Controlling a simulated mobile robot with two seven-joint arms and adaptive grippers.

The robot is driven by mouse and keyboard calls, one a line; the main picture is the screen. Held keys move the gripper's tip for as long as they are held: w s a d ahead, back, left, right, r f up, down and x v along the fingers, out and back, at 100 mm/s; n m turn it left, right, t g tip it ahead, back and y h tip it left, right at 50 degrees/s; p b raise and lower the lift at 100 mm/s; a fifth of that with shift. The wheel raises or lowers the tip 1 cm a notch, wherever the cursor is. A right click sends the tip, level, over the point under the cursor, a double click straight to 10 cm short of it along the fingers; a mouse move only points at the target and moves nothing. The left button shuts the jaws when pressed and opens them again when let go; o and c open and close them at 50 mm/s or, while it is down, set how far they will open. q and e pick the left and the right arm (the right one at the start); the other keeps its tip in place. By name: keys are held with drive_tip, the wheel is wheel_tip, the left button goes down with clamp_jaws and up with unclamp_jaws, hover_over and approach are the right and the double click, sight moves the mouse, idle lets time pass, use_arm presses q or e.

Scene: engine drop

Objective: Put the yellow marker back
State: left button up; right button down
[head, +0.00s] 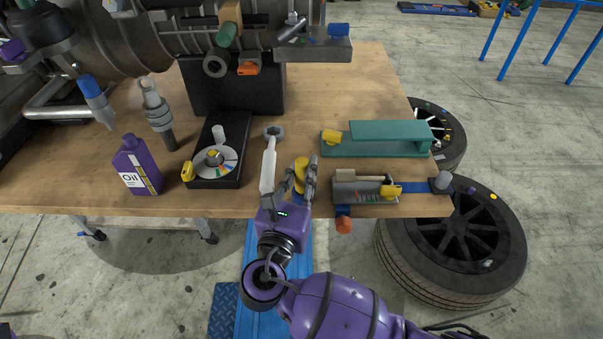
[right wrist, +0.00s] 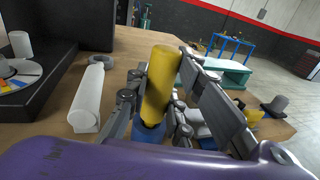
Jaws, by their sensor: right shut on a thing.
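The yellow marker (head: 300,176) is a yellow cylinder held between the fingers of my right gripper (head: 299,180), near the front edge of the wooden table. In the right wrist view the marker (right wrist: 161,84) stands nearly upright between the fingers (right wrist: 158,98), with a blue part at its lower end. I cannot tell whether its lower end touches the table. My left gripper is not in view.
A white-handled tool (head: 267,165) lies just left of the gripper. A black tray with a disc (head: 233,150) and a purple oil bottle (head: 137,166) are further left. A grey holder (head: 350,188) and green block (head: 386,139) are to the right. Engine parts hang over the back.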

drive_tip(key=shift+f, duration=0.1)
drive_tip(key=c, duration=1.5)
unclamp_jaws()
drive_tip(key=shift+f, duration=0.1)
drive_tip(key=shift+c, duration=0.2)
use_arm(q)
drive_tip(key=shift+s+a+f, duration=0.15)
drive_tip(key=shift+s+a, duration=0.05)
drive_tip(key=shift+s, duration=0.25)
